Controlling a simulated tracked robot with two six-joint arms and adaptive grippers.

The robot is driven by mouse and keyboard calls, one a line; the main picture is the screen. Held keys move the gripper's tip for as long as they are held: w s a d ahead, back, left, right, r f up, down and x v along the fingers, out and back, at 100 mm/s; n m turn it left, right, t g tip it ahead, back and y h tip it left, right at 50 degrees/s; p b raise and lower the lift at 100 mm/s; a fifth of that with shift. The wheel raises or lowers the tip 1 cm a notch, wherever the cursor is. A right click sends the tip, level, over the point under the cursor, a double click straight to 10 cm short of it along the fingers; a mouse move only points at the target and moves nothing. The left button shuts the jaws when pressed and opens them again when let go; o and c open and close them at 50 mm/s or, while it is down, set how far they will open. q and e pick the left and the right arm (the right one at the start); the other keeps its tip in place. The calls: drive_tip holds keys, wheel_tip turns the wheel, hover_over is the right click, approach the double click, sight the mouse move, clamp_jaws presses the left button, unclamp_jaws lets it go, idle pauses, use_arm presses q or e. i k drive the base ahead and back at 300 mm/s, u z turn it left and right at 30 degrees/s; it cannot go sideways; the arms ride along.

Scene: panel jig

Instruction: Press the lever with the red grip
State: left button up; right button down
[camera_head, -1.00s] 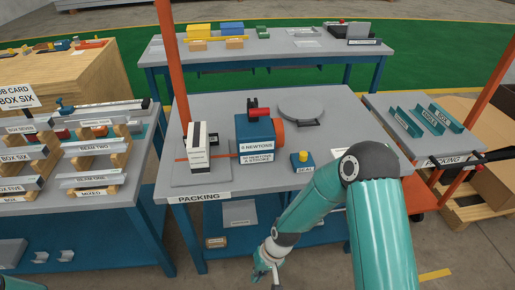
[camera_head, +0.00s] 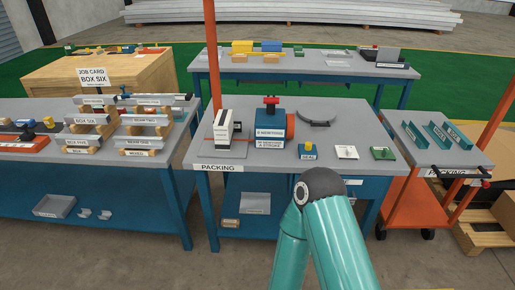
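The lever has a red grip (camera_head: 271,99) and stands on top of a blue box (camera_head: 270,124) with printed labels, near the middle of the packing table (camera_head: 250,181). The grip is in plain sight and nothing touches it. My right arm reaches up from the bottom, with its elbow in front of the table's front edge. Its forearm points back down out of the picture, so my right gripper is not seen. My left gripper is not in view.
A white-and-black device (camera_head: 225,126) stands left of the box, beside an orange post (camera_head: 212,60). A curved dark part (camera_head: 317,123) lies to the right. An orange cart (camera_head: 411,205) stands right of the table.

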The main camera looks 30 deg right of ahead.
sight(266, 100)
drive_tip(key=u, duration=0.05)
drive_tip(key=i, duration=1.4)
drive_tip(key=z, duration=1.3)
drive_tip(key=i, duration=0.45)
drive_tip(key=z, duration=0.3)
drive_tip(key=k, duration=0.9)
drive_tip(key=z, duration=0.15)
drive_tip(key=i, duration=0.9)
drive_tip(key=u, duration=0.05)
